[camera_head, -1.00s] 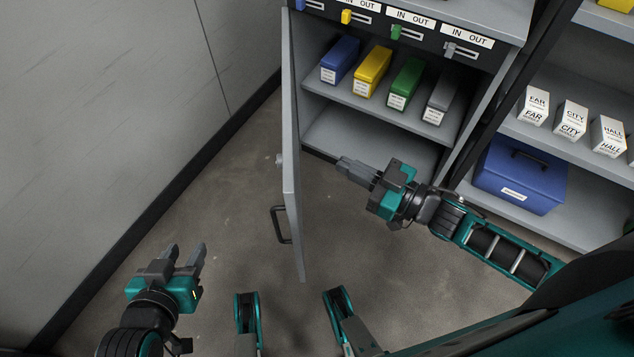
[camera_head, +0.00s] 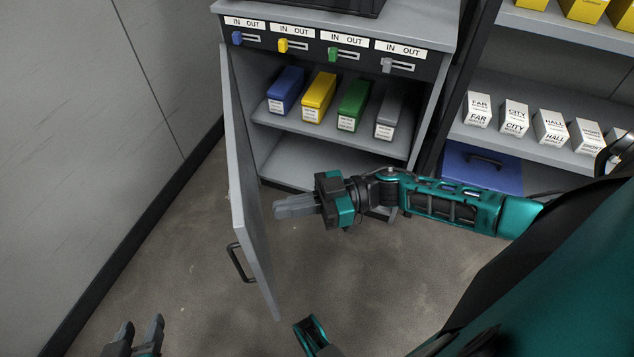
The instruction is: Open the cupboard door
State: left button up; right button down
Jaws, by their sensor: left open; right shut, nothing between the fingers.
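The grey cupboard (camera_head: 330,150) stands at the top middle with its door (camera_head: 250,190) swung wide open to the left. The door's dark bar handle (camera_head: 240,263) is on its outer, left face. My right gripper (camera_head: 277,208) is shut and empty, with its fingertips at or very near the door's inner face; I cannot tell whether they touch. My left gripper (camera_head: 138,330) is open and empty at the bottom left, apart from the door and partly cut off by the picture's edge.
Blue (camera_head: 287,90), yellow (camera_head: 319,97), green (camera_head: 353,104) and grey (camera_head: 390,112) boxes sit on the cupboard's upper shelf. Sliders marked IN and OUT line its top. Shelves with white boxes and a blue case (camera_head: 483,168) stand right. A wall (camera_head: 90,130) runs left.

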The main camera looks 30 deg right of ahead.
aim_at(246, 216)
jog(key=x, duration=0.4)
jog(key=shift+w+a, duration=0.1)
jog(key=shift+a, duration=0.15)
pick_arm(q)
jog(key=shift+w+d+r, duration=0.1)
jog(key=shift+w+d, duration=0.05)
jog(key=shift+d, duration=0.15)
pick_arm(e)
jog(key=shift+a, duration=0.15)
jog(key=shift+a, duration=0.15)
